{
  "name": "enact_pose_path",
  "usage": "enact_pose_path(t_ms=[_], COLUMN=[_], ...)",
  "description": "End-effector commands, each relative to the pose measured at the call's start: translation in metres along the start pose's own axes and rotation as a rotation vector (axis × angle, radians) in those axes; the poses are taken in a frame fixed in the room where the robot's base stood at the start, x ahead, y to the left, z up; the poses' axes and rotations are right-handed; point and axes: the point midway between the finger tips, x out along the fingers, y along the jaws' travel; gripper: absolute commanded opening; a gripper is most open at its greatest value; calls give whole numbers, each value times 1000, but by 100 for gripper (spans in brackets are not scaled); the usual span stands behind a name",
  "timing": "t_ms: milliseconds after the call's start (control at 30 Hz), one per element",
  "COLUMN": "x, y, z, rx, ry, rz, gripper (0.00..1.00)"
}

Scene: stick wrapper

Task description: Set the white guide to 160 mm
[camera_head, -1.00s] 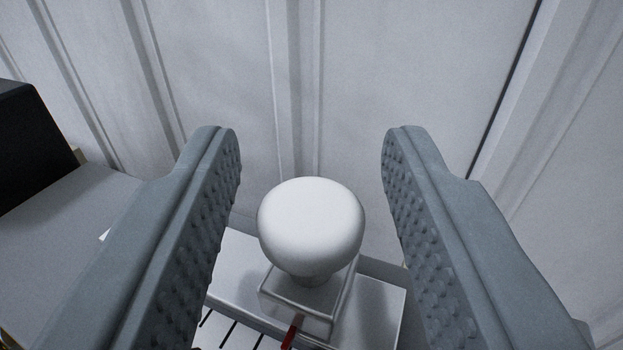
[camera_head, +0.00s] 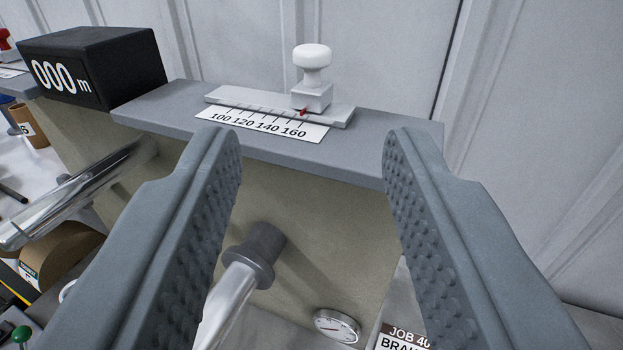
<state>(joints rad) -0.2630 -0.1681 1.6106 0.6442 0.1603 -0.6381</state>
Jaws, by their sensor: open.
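The white guide (camera_head: 312,70) is a round white knob on a small square block. It stands upright on a pale rail (camera_head: 225,96) on top of the grey machine ledge. A red pointer (camera_head: 302,112) at the block's foot sits at or very near the 160 mark of the white scale (camera_head: 262,123), which reads 100 to 160. Exact alignment is too small to tell. My gripper (camera_head: 312,150) is open and empty, its two grey ribbed fingers in front of and below the guide, apart from it.
A black counter (camera_head: 92,68) reading 000 m stands at the ledge's left end. Below the ledge are a shiny roller (camera_head: 75,195), a metal shaft with a grey collar (camera_head: 258,252) and a round gauge (camera_head: 337,326). A panelled white wall is close behind.

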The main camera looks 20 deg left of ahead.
Motion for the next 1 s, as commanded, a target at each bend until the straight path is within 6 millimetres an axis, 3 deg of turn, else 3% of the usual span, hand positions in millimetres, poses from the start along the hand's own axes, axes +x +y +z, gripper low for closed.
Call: enact_pose_path(t_ms=[267,833,1000], x=[-26,-30,-58], y=[0,1,11], z=[0,1,7], rx=[0,0,0], ry=[0,-1,-4], rz=[0,2,27], gripper=[40,40,40])
